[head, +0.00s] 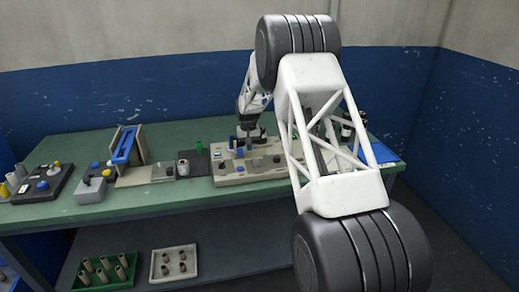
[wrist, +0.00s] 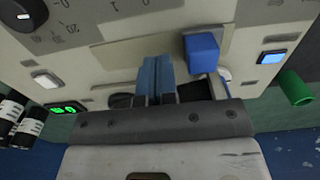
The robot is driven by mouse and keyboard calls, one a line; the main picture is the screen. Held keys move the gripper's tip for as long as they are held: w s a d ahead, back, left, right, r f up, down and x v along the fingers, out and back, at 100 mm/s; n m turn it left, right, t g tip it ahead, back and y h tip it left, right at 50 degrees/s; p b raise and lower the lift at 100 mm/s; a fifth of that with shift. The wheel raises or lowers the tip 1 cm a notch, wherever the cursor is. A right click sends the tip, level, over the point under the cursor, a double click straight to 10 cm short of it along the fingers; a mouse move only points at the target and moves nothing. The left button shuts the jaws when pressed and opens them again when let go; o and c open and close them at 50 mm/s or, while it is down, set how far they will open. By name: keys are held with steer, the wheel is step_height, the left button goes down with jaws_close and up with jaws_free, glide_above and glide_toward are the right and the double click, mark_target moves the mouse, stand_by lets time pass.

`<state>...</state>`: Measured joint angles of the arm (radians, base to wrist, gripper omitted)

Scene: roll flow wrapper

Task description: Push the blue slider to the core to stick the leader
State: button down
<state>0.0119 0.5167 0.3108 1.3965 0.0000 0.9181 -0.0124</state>
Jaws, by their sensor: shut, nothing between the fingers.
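The blue slider (wrist: 201,52) shows in the wrist view as a blue block on the top of the beige machine (wrist: 110,55), just right of my fingers. My gripper (wrist: 157,62) is shut and empty, its two blue-grey fingers side by side and pointing at the machine top. A narrow gap separates them from the slider in the picture; I cannot tell whether they touch the top. In the head view my gripper (head: 248,143) is low over the machine (head: 262,180). The core and leader cannot be made out; my gripper hides part of the machine.
A dial (wrist: 22,12), a lit blue display (wrist: 271,57) and a green lit switch (wrist: 64,108) are on the machine. A green cylinder (wrist: 294,88) stands beside it. A blue-topped fixture (head: 125,145) is left on the green bench (head: 150,205).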

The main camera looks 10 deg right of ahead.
step_height(320, 180, up, 7)
stand_by(1.0)
steer(key=shift+r, duration=0.15)
steer(key=s+r, duration=0.7)
steer(key=s, duration=0.4)
steer(key=s+r+t, duration=0.1)
steer(key=s+r, duration=0.6)
steer(key=s, duration=0.3)
steer(key=s+r, duration=0.6)
steer(key=s, duration=0.5)
steer(key=s+f+t, duration=0.1)
steer(key=s+f, duration=0.1)
steer(key=s, duration=3.4)
steer(key=shift+a+f+t, duration=0.3)
steer(key=shift+a+f, duration=0.05)
steer(key=shift+a, duration=0.05)
steer(key=shift+w, duration=0.1)
